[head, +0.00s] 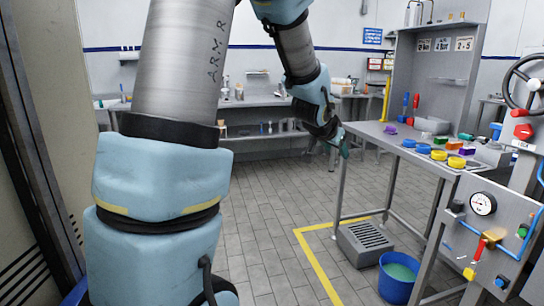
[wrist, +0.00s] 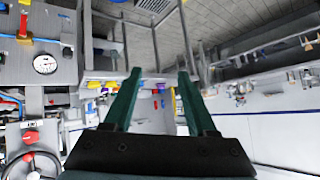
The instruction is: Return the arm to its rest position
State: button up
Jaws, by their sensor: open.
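My arm stands large at the left of the head view, with its grey upper link marked "ARM R" and light-blue joints. Its far part hangs down near the middle, and my gripper (head: 340,146) shows small at its end, left of the workbench's near edge. In the wrist view my gripper (wrist: 158,85) has two dark green fingers set well apart, open, with nothing between them but the distant bench. The wrist view is turned far over, with the floor at the top. No held object shows.
A workbench (head: 375,133) at the right bears blue and yellow round pieces and coloured blocks. Below are a grey grated box (head: 365,243) and a blue bucket (head: 398,278). A gauge panel (head: 491,232) with valves stands at front right. The tiled floor (head: 268,200) in the middle is clear.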

jog(key=s+a+f+n+g+y+p, duration=0.1)
jog(key=s+a+f+n+y, duration=0.1)
jog(key=a, duration=0.4)
jog(key=s+a+f+n+g+y, duration=0.1)
jog(key=s+a, duration=0.2)
jog(key=a, duration=0.3)
jog(key=s+a+f+n+g+y, duration=0.1)
jog(key=s+a+f+n+g, duration=0.1)
jog(key=s+a, duration=0.4)
jog(key=s+a+f+n+g+y+p, duration=0.1)
jog(key=s+a+f+n+g, duration=0.1)
jog(key=s+a, duration=0.4)
jog(key=s+n+g, duration=0.1)
jog(key=s, duration=0.1)
jog(key=shift+s+a+f, duration=0.15)
jog(key=shift+s+f, duration=0.05)
jog(key=shift+s, duration=0.15)
jog(key=shift+o, duration=0.4)
